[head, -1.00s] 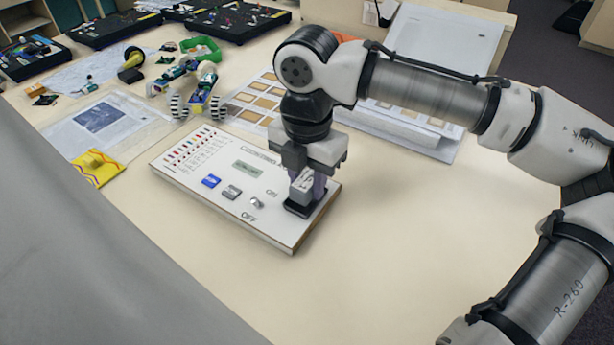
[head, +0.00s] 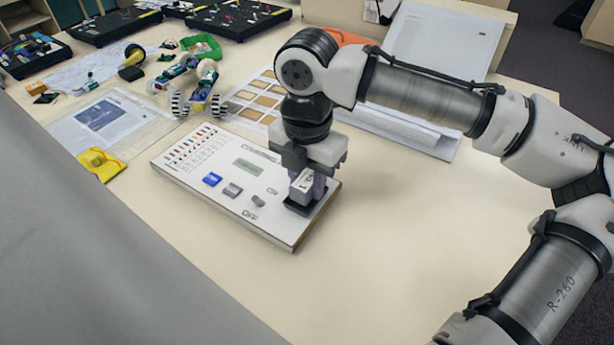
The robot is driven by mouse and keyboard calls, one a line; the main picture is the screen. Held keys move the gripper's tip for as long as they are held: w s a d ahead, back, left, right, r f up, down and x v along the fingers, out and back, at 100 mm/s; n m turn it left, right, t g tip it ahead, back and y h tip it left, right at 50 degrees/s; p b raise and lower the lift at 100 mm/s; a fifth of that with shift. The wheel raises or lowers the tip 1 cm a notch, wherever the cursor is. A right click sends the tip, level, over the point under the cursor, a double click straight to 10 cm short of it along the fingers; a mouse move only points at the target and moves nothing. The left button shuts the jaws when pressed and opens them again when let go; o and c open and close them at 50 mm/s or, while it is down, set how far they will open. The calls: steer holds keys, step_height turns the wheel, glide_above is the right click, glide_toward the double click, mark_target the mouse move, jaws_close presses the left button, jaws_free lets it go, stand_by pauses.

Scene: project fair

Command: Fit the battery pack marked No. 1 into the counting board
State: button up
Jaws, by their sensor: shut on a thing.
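The counting board (head: 205,182) is a flat white panel on the table, with a small display, a blue button, a grey button, a knob and ON/OFF lettering. Near its right end is a dark battery bay (head: 297,208). My gripper (head: 306,188) points down over this bay and is shut on a pale battery pack (head: 301,182) with a dark mark on its face. The pack stands roughly upright at the bay; its lower end is hidden, so I cannot tell how deep it sits.
A wheeled model (head: 197,95) and a green part (head: 202,47) lie behind the board. A yellow item (head: 100,164) lies to its left. A sheet of tan squares (head: 255,100) and white papers (head: 415,130) lie behind. The table in front and to the right is clear.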

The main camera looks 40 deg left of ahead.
steer(key=shift+f, duration=0.3)
steer(key=o, duration=1.1)
steer(key=shift+o, duration=0.2)
steer(key=o, duration=0.3)
steer(key=shift+r, duration=0.1)
step_height(320, 180, up, 7)
steer(key=p, duration=0.7)
steer(key=shift+s, duration=0.1)
